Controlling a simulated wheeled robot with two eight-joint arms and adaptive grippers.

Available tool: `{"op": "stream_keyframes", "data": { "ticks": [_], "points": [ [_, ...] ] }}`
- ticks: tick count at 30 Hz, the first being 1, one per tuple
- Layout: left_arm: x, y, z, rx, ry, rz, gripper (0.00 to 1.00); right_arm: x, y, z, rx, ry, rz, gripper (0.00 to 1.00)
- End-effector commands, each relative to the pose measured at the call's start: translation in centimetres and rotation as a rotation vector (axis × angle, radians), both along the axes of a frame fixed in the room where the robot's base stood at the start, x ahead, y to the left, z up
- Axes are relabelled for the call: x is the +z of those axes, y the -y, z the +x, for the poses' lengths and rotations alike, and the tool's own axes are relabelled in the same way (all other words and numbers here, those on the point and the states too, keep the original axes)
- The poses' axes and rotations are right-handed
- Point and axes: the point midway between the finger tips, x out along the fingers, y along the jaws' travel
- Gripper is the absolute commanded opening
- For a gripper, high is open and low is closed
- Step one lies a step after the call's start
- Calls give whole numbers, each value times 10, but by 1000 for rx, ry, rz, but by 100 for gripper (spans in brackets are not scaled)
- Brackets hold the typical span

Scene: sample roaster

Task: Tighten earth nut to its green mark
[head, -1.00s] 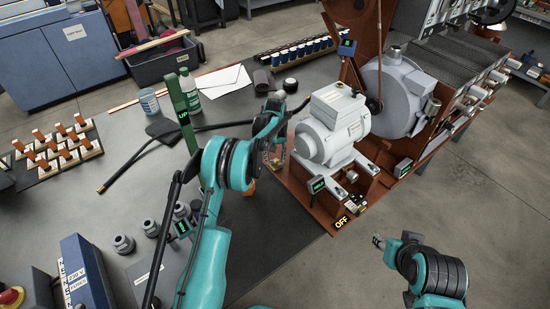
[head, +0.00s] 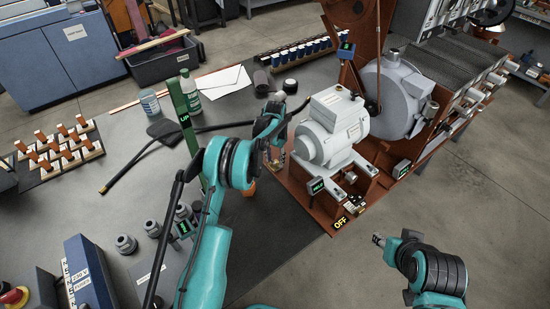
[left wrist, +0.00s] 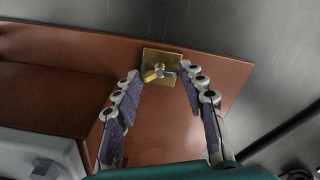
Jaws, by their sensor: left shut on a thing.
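The earth nut (left wrist: 158,73) sits on a small square brass plate (left wrist: 176,54) at the edge of the red-brown machine base, in the left wrist view. In the head view my left gripper (head: 276,160) is at the left edge of the base, beside the grey motor, and hides most of the plate. My right gripper (head: 378,240) is off to the lower right, apart from the machine.
The grey motor (head: 330,128) stands close to the right of my left gripper. A green upright post (head: 191,112) marked UP and a dark cable (head: 130,168) are on the bench to the left. Wooden racks and bottles stand farther off. Bare floor surrounds my right gripper.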

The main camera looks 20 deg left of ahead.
Motion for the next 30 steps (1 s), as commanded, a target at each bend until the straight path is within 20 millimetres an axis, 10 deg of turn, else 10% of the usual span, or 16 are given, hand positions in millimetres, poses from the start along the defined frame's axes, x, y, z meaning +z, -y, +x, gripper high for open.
{"op": "stream_keyframes", "data": {
  "ticks": [30],
  "points": [
    [-1,0,-1,-399,-1,0,12,7,0,0,0,0,0,40]
  ]
}}
